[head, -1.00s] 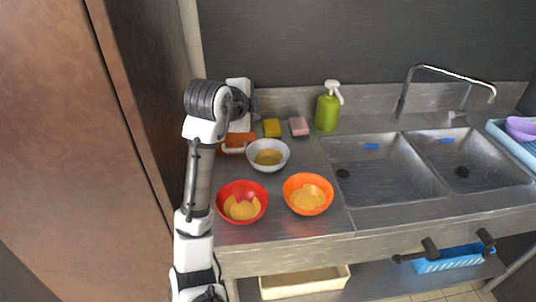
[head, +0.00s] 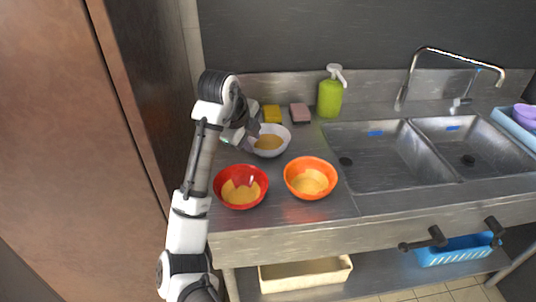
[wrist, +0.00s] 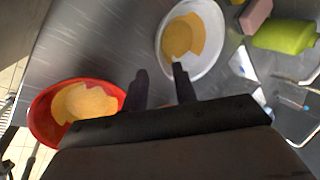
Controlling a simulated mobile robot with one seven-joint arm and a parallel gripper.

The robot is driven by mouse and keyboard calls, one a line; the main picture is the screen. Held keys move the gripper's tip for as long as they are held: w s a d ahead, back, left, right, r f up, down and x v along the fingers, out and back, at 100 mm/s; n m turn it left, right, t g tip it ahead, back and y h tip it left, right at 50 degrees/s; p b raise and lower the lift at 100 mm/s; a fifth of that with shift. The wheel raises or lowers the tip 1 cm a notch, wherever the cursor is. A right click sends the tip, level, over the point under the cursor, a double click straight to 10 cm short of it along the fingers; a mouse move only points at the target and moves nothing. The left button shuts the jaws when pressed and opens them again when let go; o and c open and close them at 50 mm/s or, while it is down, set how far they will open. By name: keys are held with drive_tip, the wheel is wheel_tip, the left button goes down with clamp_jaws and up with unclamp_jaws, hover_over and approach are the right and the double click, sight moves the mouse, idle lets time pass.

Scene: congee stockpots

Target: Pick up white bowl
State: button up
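The white bowl (head: 283,146) stands on the metal counter, with yellow-orange food inside. My gripper (head: 246,137) is low at its left side in the head view, and my arm partly hides the fingers. In the wrist view the white bowl (wrist: 209,62) is at top centre, upright. My gripper (wrist: 160,78) shows two dark fingers apart, with nothing between them but counter. The right fingertip overlaps the near rim of the bowl; the left one is outside it. I cannot tell whether the fingertip touches the rim.
A red bowl (head: 220,190) and an orange bowl (head: 330,181) with similar food stand in front. A yellow sponge (head: 271,113), a pink sponge (head: 299,113) and a green soap bottle (head: 330,99) stand behind. A double sink (head: 385,180) is at the right.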

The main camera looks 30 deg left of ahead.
sight(259, 149)
drive_tip(key=b+x, duration=0.3)
drive_tip(key=x, duration=0.3)
drive_tip(key=shift+w+d+f, duration=0.2)
drive_tip(key=shift+f, duration=0.05)
drive_tip(key=shift+r, duration=0.1)
clamp_jaws()
